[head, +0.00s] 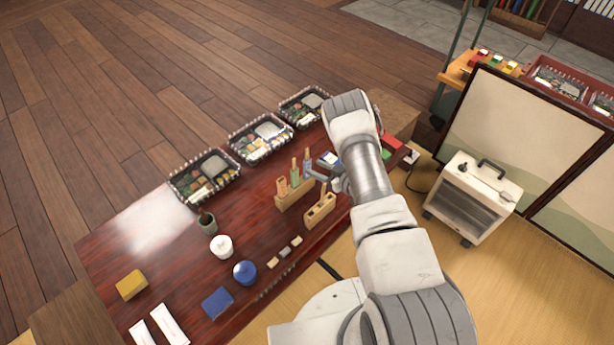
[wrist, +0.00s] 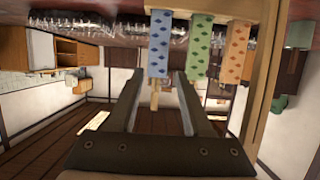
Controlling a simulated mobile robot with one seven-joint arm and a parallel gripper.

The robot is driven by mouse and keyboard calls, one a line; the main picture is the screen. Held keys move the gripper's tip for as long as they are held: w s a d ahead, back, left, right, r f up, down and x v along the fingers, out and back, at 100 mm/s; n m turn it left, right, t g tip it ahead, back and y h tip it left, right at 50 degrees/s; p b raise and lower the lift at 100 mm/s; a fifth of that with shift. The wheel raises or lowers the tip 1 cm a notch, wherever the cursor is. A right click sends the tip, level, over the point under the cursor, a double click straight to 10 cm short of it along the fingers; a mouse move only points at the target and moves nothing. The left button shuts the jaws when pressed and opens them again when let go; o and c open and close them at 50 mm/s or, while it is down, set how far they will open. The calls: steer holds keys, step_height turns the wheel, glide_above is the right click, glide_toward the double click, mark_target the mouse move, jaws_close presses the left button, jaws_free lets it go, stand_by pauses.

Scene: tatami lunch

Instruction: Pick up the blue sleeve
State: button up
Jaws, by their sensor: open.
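The blue patterned sleeve (wrist: 159,45) stands in a wooden rack (head: 294,197) on the dark red table; it also shows in the head view (head: 307,164). A green sleeve (wrist: 199,50) and an orange sleeve (wrist: 236,52) stand beside it in a row. My gripper (wrist: 159,76) is open and empty. In the wrist view, which looks upside down, the blue sleeve lies in line with the gap between the fingertips. I cannot tell whether the tips reach around it. In the head view my arm hides most of the gripper, just right of the rack.
A second wooden holder (head: 320,211) stands close in front of the rack. Bento boxes (head: 205,178) line the table's far edge. A white cup (head: 221,246), a blue round object (head: 245,272) and a small plant pot (head: 207,222) stand nearer the left. A white heater (head: 472,200) is at right.

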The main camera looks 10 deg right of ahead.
mark_target(309, 164)
steer(key=b+x, duration=0.2)
steer(key=x, duration=0.2)
steer(key=shift+w+f, duration=0.3)
steer(key=shift+w, duration=0.05)
steer(key=shift+w+a, duration=0.3)
steer(key=shift+w, duration=0.1)
jaws_close()
